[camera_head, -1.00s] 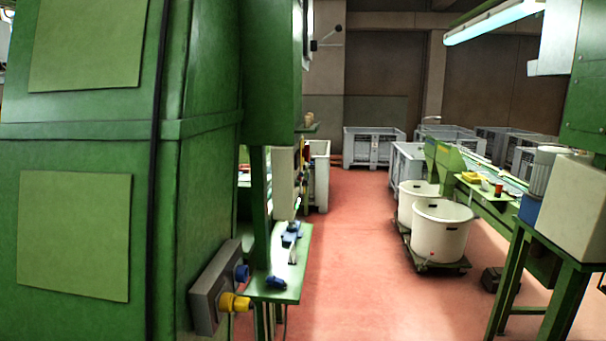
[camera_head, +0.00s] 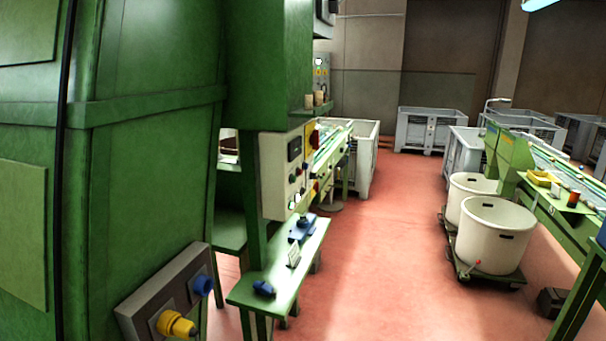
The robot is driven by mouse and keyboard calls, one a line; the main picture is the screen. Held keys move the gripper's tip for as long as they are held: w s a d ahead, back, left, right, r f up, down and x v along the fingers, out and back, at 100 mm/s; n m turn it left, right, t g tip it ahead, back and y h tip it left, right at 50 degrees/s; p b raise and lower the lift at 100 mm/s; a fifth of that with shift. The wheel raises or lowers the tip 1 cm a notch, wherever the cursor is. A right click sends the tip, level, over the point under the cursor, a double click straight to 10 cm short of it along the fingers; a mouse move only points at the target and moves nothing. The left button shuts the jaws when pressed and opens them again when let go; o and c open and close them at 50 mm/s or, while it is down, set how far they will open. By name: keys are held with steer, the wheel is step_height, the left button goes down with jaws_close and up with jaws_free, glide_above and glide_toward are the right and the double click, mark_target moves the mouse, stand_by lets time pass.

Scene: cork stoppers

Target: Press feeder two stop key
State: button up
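No label naming feeder two or its stop key can be read from here. A pale control panel (camera_head: 285,172) with a dark display and small keys hangs on the green machine at centre left. Red and yellow parts show at its right edge. A further pale panel (camera_head: 320,72) with small coloured spots stands at the back. My gripper is not in view.
The green cabinet (camera_head: 150,180) fills the left. A green bench (camera_head: 285,270) with blue items juts into the aisle. The red floor (camera_head: 385,240) is clear in the middle. White tubs (camera_head: 495,235) on dollies stand at right, and grey crates (camera_head: 428,130) at the back.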

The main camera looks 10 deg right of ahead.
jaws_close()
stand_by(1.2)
